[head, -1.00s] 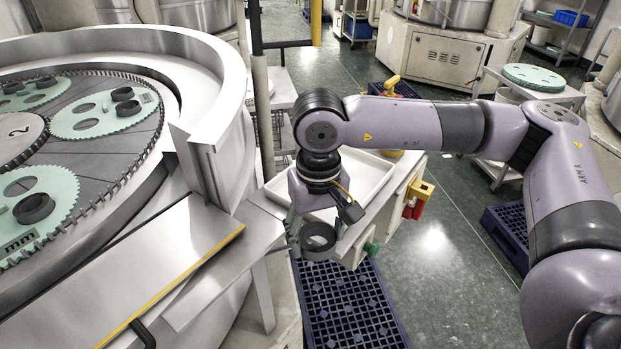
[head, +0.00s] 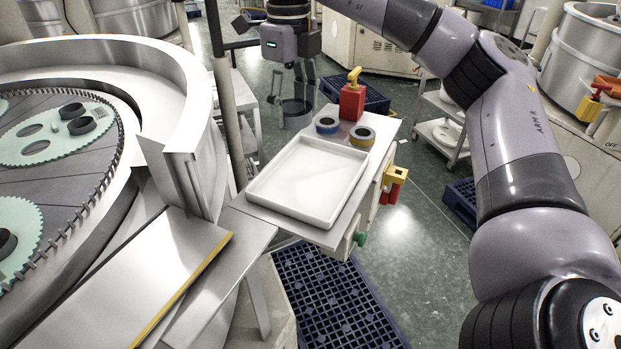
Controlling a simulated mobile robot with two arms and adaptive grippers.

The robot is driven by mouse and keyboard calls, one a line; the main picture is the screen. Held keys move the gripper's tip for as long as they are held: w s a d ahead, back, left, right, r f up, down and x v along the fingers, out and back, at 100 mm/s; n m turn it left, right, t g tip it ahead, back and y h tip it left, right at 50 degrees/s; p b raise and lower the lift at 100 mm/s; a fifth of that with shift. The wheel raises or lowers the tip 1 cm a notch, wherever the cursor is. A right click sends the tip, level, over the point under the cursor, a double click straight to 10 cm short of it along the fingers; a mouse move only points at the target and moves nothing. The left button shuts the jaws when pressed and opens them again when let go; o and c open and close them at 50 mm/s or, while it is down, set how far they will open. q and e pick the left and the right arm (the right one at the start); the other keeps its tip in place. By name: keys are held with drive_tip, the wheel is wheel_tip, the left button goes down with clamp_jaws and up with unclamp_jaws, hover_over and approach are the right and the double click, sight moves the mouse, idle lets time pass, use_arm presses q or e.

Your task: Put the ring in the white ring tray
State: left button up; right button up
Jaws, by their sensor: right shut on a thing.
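My right gripper (head: 294,93) is shut on a dark grey ring (head: 296,119) near the top middle of the head view. The ring hangs under the fingers, up and left of two tape-like rolls, apart from the tray in the picture. The white ring tray (head: 254,197) is a shallow, empty rectangle on a small steel-topped stand. Its whole inside shows. My left gripper is not in view.
The large lapping machine (head: 200,105) at left holds green toothed carriers (head: 50,145) with dark rings. A blue pallet (head: 325,300) lies on the floor.

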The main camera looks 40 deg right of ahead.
drive_tip(key=d+r+m, duration=0.1)
drive_tip(key=r+m, duration=0.1)
drive_tip(key=m+b, duration=0.1)
drive_tip(key=b, duration=0.1)
hover_over(300, 193)
wheel_tip(300, 193, down, 10)
drive_tip(key=r, duration=0.1)
wheel_tip(300, 193, down, 6)
drive_tip(key=shift+s+d+f+p, duration=0.1)
drive_tip(key=shift+f+p, duration=0.1)
drive_tip(key=shift+p, duration=0.35)
wheel_tip(300, 193, down, 5)
drive_tip(key=shift+r+p, duration=0.1)
drive_tip(key=shift+p, duration=0.35)
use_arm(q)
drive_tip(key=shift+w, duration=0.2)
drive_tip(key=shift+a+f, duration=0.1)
use_arm(e)
drive_tip(key=o, duration=1.3)
drive_tip(key=shift+c, duration=0.2)
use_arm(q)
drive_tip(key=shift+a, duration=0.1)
